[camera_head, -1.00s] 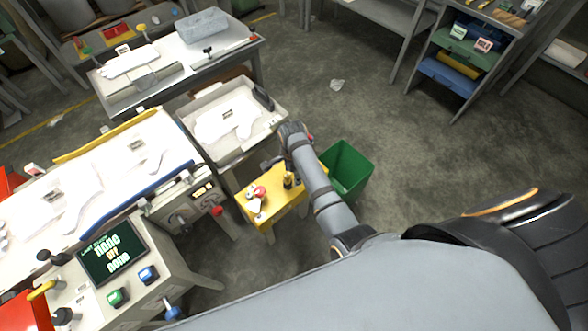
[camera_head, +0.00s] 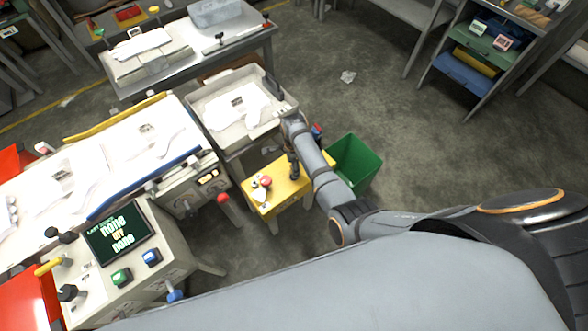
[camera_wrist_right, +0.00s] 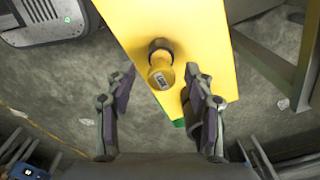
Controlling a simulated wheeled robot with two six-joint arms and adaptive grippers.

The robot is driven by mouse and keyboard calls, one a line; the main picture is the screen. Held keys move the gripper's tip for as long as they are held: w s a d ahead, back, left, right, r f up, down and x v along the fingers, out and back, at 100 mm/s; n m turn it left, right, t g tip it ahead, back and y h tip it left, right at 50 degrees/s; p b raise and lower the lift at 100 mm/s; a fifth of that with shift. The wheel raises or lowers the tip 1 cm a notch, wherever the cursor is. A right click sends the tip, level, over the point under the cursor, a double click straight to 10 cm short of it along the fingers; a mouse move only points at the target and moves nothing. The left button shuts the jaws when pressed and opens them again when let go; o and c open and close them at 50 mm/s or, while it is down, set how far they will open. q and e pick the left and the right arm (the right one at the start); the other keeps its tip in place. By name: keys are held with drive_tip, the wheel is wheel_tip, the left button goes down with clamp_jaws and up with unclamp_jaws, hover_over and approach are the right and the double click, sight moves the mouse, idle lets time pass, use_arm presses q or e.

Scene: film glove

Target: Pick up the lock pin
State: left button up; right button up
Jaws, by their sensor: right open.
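In the head view my right gripper (camera_head: 293,140) is over the back right of the yellow stand, and the arm hides much of that spot. A red-topped item (camera_head: 266,181) sits on the stand further left. My left gripper is not in view.
A green bin (camera_head: 354,163) stands right of the yellow stand. A grey tray table (camera_head: 240,108) with white sheets is behind it. A machine with a red handle (camera_head: 230,208) is at left. A screen console (camera_head: 118,232) is at lower left.

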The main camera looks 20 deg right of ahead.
wheel_tip(320, 180, down, 3)
drive_tip(key=shift+w+r, duration=0.1)
drive_tip(key=shift+r, duration=0.05)
drive_tip(key=shift+c, duration=0.2)
drive_tip(key=c, duration=1)
drive_tip(key=shift+r, duration=0.15)
